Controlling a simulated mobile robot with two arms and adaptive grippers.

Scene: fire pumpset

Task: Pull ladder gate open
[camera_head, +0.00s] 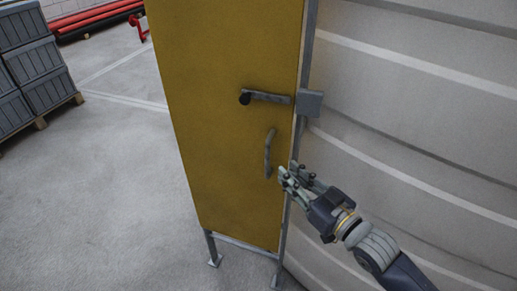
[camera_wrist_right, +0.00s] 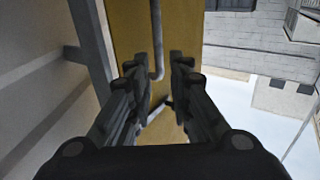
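The ladder gate is a tall yellow panel (camera_head: 225,60) in a grey metal frame, standing closed against its post in the head view. A grey latch lever (camera_head: 268,97) lies level across its right side, toward a grey block (camera_head: 308,103) on the post. Below it is a curved upright pull handle (camera_head: 268,153). My right gripper (camera_head: 284,174) is just right of and below the handle. In the right wrist view my gripper (camera_wrist_right: 157,66) is open, and the handle (camera_wrist_right: 157,45) shows between and beyond the fingers, with no clear contact. My left gripper is not in view.
A large pale ribbed tank wall (camera_head: 420,120) fills the right side, close to my right arm. Grey crates (camera_head: 40,75) on a pallet stand at far left. Red pipes (camera_head: 95,20) lie at the back. The floor left of the gate is clear.

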